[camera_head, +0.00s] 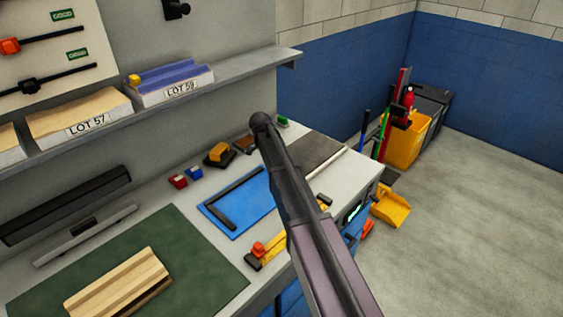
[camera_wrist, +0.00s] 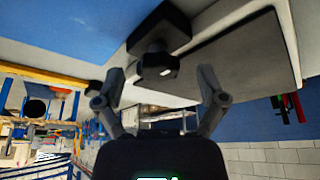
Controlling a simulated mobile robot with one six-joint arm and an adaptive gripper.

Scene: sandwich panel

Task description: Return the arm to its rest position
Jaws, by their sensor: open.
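In the wrist view my gripper (camera_wrist: 160,88) is open, its two dark fingers spread apart with nothing held between them. A dark knob-like object (camera_wrist: 156,64) shows past the gap between the fingers; I cannot tell how far off it is. In the head view my arm rises from the lower right across the right part of the workbench (camera_head: 345,185). The gripper itself cannot be made out there.
A wood-coloured panel (camera_head: 118,285) lies on a green mat (camera_head: 205,265). A blue mat (camera_head: 240,208) with a black square tool, small blocks and a yellow clamp (camera_head: 275,248) lie near my arm. A shelf (camera_head: 225,75) with bins overhangs the bench. The floor at right (camera_head: 480,220) is clear.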

